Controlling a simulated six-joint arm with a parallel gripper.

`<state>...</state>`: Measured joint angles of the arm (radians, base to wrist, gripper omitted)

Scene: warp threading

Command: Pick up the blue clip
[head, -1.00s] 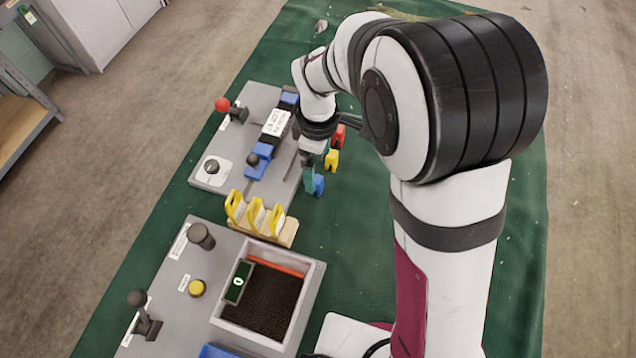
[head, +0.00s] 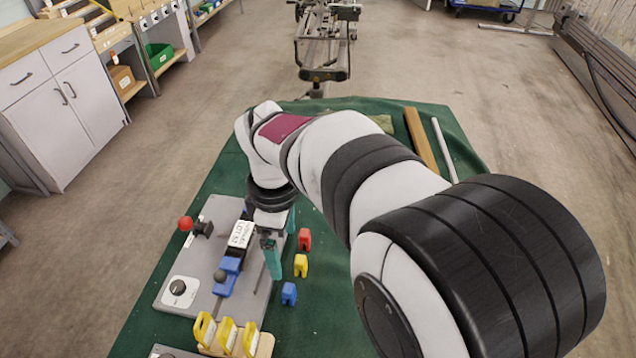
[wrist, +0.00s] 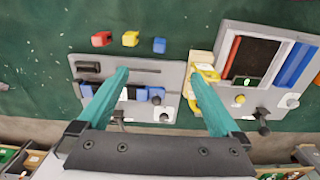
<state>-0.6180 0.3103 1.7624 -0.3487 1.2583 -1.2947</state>
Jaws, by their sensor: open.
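The blue clip (head: 289,293) stands on the green mat, nearest in a row with the yellow clip (head: 301,265) and the red clip (head: 304,239). In the wrist view the blue clip (wrist: 159,45) lies beyond the fingertips, roughly centred between them. My gripper (head: 275,262) has teal fingers, is open and empty, and hangs above the right edge of the grey panel, left of the clips in the head view. In the wrist view my gripper (wrist: 159,74) has its fingers spread wide. It appears apart from the blue clip.
The grey panel (head: 180,265) carries a red-knobbed lever (head: 186,224), a dial and a blue slider (head: 228,276). A wooden block with yellow holders (head: 228,338) stands in front. The green mat right of the clips is clear.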

